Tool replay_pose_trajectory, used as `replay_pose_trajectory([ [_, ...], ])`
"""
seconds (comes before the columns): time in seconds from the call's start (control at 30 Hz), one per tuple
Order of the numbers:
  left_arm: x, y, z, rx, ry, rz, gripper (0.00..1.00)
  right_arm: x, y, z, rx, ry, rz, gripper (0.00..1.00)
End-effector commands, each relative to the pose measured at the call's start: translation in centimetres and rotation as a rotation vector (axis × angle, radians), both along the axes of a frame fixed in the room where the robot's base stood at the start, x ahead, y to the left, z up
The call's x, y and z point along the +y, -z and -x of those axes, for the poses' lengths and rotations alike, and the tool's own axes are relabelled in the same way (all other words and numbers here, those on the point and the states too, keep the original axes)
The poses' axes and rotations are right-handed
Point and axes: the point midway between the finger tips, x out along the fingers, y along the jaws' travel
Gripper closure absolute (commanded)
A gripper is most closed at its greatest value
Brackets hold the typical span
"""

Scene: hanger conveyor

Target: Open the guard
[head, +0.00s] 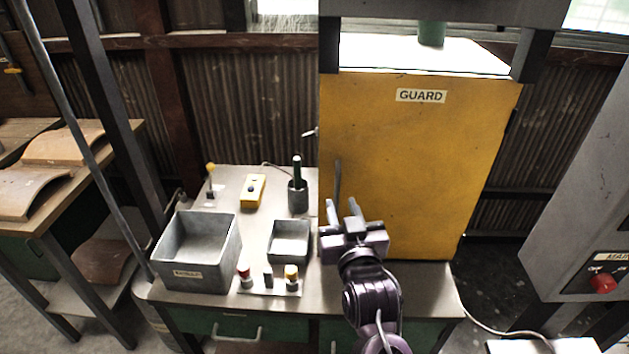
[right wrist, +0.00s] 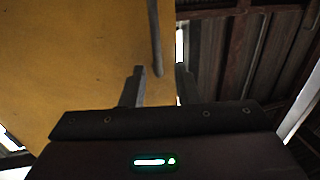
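The guard (head: 419,150) is a large yellow panel marked GUARD, standing upright across the front of the machine. It also fills the left of the right wrist view (right wrist: 70,60). A dark, thin upright handle (head: 338,180) is near its left edge and shows as a grey bar in the right wrist view (right wrist: 154,38). My right gripper (head: 342,208) is open at the handle's lower end. In the right wrist view the bar's end lies between the two fingertips (right wrist: 158,80), with gaps on both sides. I cannot tell its depth. My left gripper is out of view.
The bench below holds a large grey bin (head: 197,270), a smaller tray (head: 289,256), a button strip (head: 268,290), a yellow box (head: 253,190) and a dark cup (head: 298,198). A grey cabinet (head: 580,190) with a red knob stands at right.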

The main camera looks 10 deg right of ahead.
Motion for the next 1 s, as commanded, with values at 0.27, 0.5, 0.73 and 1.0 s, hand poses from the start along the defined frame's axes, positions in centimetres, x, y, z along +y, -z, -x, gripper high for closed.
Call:
replay_pose_trajectory([
  [0.27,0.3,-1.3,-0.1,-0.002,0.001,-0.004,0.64,-0.4,-0.3,-4.1,-0.003,0.003,0.003,0.72],
  [0.5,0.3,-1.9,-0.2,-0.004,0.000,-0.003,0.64,-0.6,-0.1,-6.9,0.000,0.002,0.001,0.72],
  [0.73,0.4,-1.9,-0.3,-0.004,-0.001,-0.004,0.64,-0.7,0.1,-7.5,0.001,0.001,-0.001,0.72],
  [1.0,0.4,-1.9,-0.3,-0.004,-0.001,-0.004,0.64,-0.7,0.1,-7.4,0.001,0.001,0.000,0.91],
])
